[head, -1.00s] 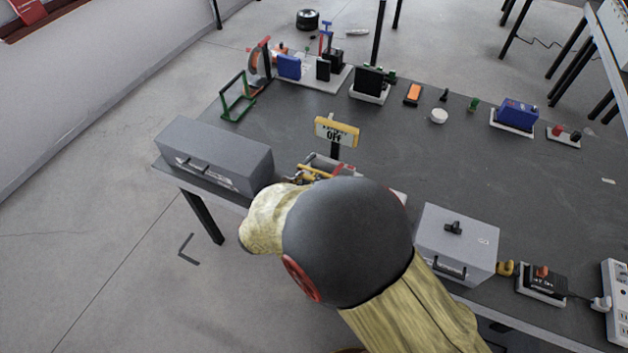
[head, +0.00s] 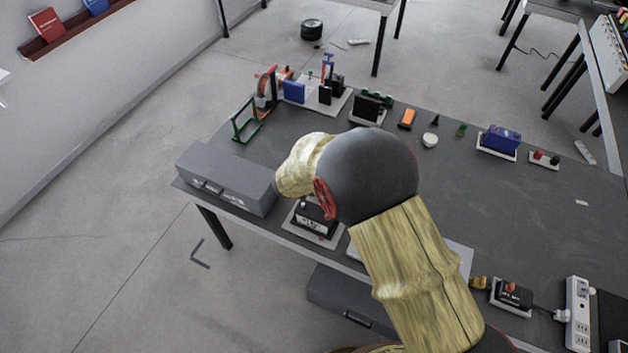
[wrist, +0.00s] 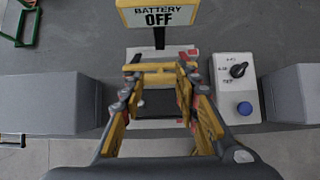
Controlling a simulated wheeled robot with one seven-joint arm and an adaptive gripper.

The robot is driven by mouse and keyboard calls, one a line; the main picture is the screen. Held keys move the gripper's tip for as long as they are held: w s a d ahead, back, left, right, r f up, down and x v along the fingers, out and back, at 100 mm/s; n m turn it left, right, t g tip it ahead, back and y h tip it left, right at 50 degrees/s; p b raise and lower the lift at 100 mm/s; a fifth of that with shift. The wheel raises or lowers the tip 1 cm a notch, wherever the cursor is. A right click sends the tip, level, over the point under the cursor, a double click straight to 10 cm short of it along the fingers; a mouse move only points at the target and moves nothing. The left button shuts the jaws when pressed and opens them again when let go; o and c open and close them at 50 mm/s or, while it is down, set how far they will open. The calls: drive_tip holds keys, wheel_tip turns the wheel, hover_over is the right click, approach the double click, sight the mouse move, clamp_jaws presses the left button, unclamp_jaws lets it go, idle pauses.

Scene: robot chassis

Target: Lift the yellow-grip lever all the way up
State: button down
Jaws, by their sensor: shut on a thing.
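In the wrist view, the yellow grip (wrist: 158,67) of the lever is a crosswise bar in front of the yellow "BATTERY OFF" sign (wrist: 158,14). My gripper (wrist: 160,70) has one finger at each end of the bar and is shut on it. The lever's pale base (wrist: 158,124) shows lower down between the fingers. In the head view, a black device on a pale plate (head: 315,216) shows left of my arm. My wrist hides the sign, the grip and the fingertips there, so the lever's exact angle cannot be told.
A long grey box (head: 225,180) stands left of the lever. In the wrist view, a pale control box (wrist: 236,88) with a black dial and blue button is close to the right finger, with another grey box (wrist: 290,95) beyond. A grey handled case (head: 350,305) shows below the table's front edge.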

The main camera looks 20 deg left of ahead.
drive_tip(key=w+r+g+p, duration=0.1)
drive_tip(key=w+p, duration=0.1)
drive_tip(key=p, duration=0.1)
drive_tip(key=shift+r, duration=0.4)
drive_tip(key=w+r+p, duration=0.2)
drive_tip(key=w+p, duration=0.3)
drive_tip(key=w, duration=0.1)
drive_tip(key=shift+w+d, duration=0.15)
drive_tip(key=shift+d, duration=0.05)
drive_tip(key=shift+w+r, duration=0.15)
drive_tip(key=shift+w, duration=0.05)
drive_tip(key=c, duration=1.7)
unclamp_jaws()
drive_tip(key=shift+w, duration=0.1)
drive_tip(key=shift+o, duration=1.2)
drive_tip(key=shift+d+f, duration=0.15)
drive_tip(key=shift+f, duration=0.15)
drive_tip(key=shift+o, duration=0.7)
drive_tip(key=shift+s, duration=0.2)
